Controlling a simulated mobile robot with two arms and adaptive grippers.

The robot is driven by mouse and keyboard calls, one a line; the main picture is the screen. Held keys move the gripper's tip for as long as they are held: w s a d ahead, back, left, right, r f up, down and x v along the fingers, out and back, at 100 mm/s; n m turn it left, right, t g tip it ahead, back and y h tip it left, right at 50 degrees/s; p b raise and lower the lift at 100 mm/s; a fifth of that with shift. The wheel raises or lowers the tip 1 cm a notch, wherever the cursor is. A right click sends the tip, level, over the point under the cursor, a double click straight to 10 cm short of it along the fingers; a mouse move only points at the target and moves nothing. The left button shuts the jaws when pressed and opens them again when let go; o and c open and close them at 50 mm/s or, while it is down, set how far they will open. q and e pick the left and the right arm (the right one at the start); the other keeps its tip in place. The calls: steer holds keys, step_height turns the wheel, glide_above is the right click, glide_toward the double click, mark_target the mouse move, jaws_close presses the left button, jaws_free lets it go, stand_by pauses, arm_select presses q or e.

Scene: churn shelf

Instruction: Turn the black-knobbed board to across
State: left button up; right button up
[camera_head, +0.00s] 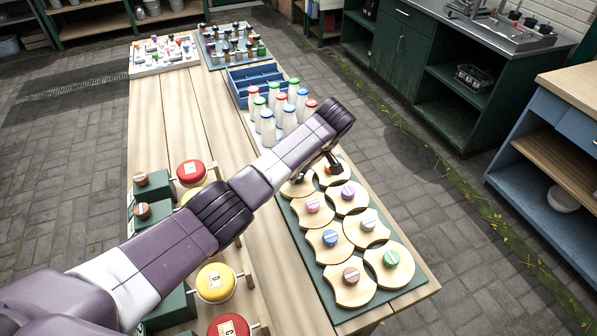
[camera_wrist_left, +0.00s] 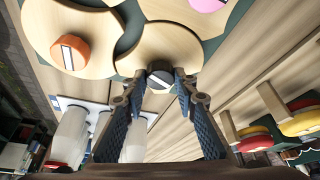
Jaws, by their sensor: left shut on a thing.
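The black-knobbed board (camera_wrist_left: 168,42) is a pale wooden disc with cut-in sides. In the head view its near part (camera_head: 297,188) shows below my arm. In the left wrist view its black knob (camera_wrist_left: 160,78), with a white stripe, sits between the fingertips of my left gripper (camera_wrist_left: 161,80), which is shut on it. The stripe lies about level across that picture. In the head view my left forearm hides most of the gripper and the knob. My right gripper is not in view.
The orange-knobbed board (camera_wrist_left: 70,42) lies right beside it. Several other boards with coloured knobs share the green panel (camera_head: 345,316). White bottles (camera_head: 268,130) stand close behind the arm. Red and yellow drums (camera_head: 215,282) line the table's left side.

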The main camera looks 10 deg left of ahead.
arm_select(q)
steer(key=n+b, duration=0.1)
steer(key=n+g+b, duration=0.1)
steer(key=shift+d+f+n+b, duration=0.1)
steer(key=shift+f+n+b, duration=0.1)
steer(key=shift+n+b, duration=0.2)
steer(key=shift+w+r+n+g+y+b, duration=0.15)
steer(key=shift+n+g+y+b, duration=0.15)
steer(key=shift+n+b, duration=0.4)
steer(key=o, duration=1.2)
steer(key=shift+r, duration=0.1)
steer(key=shift+c, duration=0.2)
steer(key=shift+r, duration=0.1)
steer(key=v, duration=1.1)
steer(key=shift+r, duration=0.4)
steer(key=shift+f, duration=0.1)
